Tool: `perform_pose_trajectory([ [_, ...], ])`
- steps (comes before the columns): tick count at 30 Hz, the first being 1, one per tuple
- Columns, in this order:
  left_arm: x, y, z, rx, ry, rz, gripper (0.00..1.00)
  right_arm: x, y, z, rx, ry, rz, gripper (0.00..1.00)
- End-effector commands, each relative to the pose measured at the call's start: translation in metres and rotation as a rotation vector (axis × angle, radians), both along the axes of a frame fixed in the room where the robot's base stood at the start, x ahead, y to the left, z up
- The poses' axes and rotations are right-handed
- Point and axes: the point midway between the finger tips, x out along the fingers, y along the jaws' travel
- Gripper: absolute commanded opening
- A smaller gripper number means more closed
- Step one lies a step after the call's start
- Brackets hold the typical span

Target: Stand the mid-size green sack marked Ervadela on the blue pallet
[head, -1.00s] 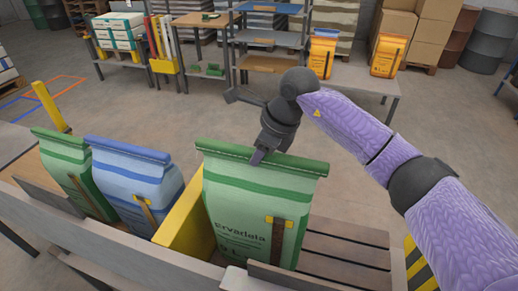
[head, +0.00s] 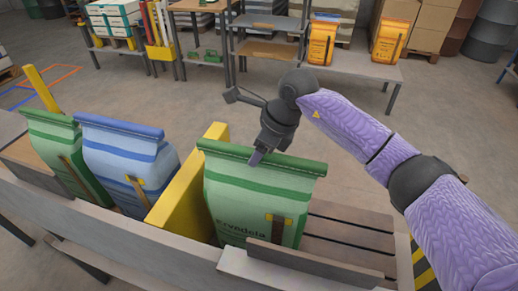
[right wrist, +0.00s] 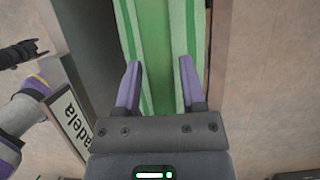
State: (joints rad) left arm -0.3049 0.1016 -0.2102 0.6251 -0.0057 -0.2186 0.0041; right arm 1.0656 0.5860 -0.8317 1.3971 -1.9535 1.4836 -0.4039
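The mid-size green sack marked Ervadela (head: 255,197) stands upright behind a low front board, right of a yellow divider. The board hides its lower end, so I cannot tell whether it rests on anything. My right gripper (head: 262,157) is at the sack's dark green top hem. In the right wrist view its two fingers (right wrist: 161,75) straddle the green sack (right wrist: 160,35) and look closed on its top. A purple and grey arm part of mine shows at that view's left edge; its gripper's state is unclear. I see no blue pallet.
A blue sack (head: 128,165) and another green sack (head: 62,150) stand left of the yellow divider (head: 188,190). Brown slats (head: 350,235) lie bare to the right. The front board (head: 310,262) runs close before the sack. Orange sacks (head: 322,42) stand on a far table.

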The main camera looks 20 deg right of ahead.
Motion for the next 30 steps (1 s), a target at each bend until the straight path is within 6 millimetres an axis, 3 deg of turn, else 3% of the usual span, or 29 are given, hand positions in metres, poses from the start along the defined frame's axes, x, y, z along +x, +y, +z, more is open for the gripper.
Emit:
perform_pose_trajectory([
  [1, 0.0, 0.0, 0.0, 0.0, 0.001, 0.0, 0.73, 0.0, 0.0, 0.0, 0.0, 0.001, 0.0, 0.64],
  [3, 0.0, 0.0, 0.0, 0.0, 0.001, 0.0, 0.73, 0.0, 0.0, -0.001, -0.001, 0.002, 0.0, 0.73],
  [10, -0.001, 0.001, 0.0, 0.001, 0.002, 0.001, 0.73, -0.001, -0.001, 0.0, -0.004, 0.005, 0.0, 0.73],
  [21, 0.0, 0.001, 0.015, 0.003, -0.001, 0.0, 0.73, -0.018, -0.027, 0.077, -0.003, 0.0, -0.001, 0.73],
  [25, 0.0, 0.001, 0.017, 0.003, -0.001, 0.0, 0.73, -0.021, -0.032, 0.089, -0.002, 0.002, -0.001, 0.73],
  [30, 0.001, 0.0, 0.016, 0.002, -0.001, 0.002, 0.73, -0.022, -0.032, 0.091, -0.002, 0.003, -0.001, 0.73],
])
